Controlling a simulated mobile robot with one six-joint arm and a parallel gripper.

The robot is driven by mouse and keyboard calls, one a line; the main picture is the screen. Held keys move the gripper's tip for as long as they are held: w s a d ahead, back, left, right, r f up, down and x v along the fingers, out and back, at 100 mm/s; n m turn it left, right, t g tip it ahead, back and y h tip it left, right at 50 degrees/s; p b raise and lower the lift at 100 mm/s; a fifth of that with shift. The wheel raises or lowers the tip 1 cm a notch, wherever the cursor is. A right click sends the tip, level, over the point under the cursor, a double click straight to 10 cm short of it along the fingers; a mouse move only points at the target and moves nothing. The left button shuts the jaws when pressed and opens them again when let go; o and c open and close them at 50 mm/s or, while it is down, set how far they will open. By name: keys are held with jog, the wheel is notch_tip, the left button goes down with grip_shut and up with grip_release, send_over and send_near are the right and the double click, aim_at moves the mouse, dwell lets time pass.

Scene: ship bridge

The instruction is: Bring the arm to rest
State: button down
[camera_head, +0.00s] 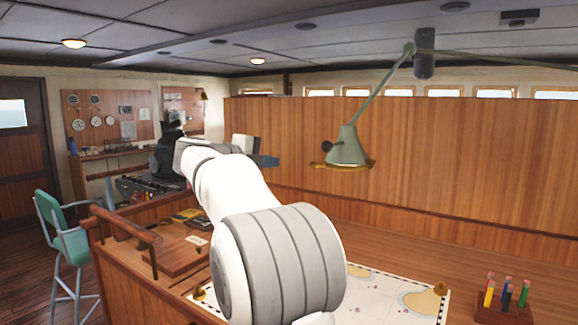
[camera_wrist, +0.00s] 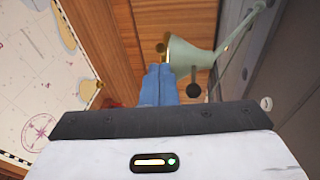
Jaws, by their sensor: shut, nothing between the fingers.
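My arm is raised over the wooden chart table (camera_head: 400,250) in the head view, its white and grey links reaching away from the camera. My gripper shows as a small blue end (camera_head: 268,160) beyond the wrist, left of the green lamp. In the wrist view my gripper's blue fingers (camera_wrist: 159,84) are together with nothing between them. The green lamp (camera_head: 346,147) hangs from its jointed arm; in the wrist view its shade (camera_wrist: 190,55) appears just beyond and right of the fingers. I cannot tell whether they touch.
A chart (camera_head: 385,290) lies on the table, with a wooden pen holder (camera_head: 500,312) at the right. A wooden rail (camera_head: 122,222) edges the table's left side. A green chair (camera_head: 62,235) stands at the left. A wooden partition (camera_head: 450,160) rises behind the table.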

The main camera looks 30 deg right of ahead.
jog(key=w+a+r+n+t+y, duration=0.2)
jog(key=a+n+t, duration=0.4)
jog(key=n, duration=0.1)
jog(key=w+a+r+n+t+y, duration=0.1)
jog(key=a+n+t+y, duration=0.2)
jog(key=a+n+t, duration=0.35)
jog(key=s+a+f+n+y, duration=0.4)
jog(key=a+f+n+y, duration=0.5)
jog(key=a+n, duration=0.15)
jog(key=s+a+f+n+g+y, duration=0.2)
jog(key=s+f+n+g, duration=0.1)
jog(key=s+f, duration=0.35)
jog(key=s+a+f+n+g+y, duration=0.1)
jog(key=s+a+f+n+g, duration=0.2)
jog(key=s+f, duration=0.35)
jog(key=s+d+f+n+g+h, duration=0.1)
jog(key=s+d+f+n+g, duration=0.2)
jog(key=s+f+g, duration=0.4)
jog(key=s+f, duration=0.6)
jog(key=s, duration=0.2)
jog(key=shift+s+f+n+h, duration=0.15)
jog(key=shift+f+n+h, duration=0.15)
jog(key=shift+f, duration=0.1)
jog(key=shift+d, duration=0.1)
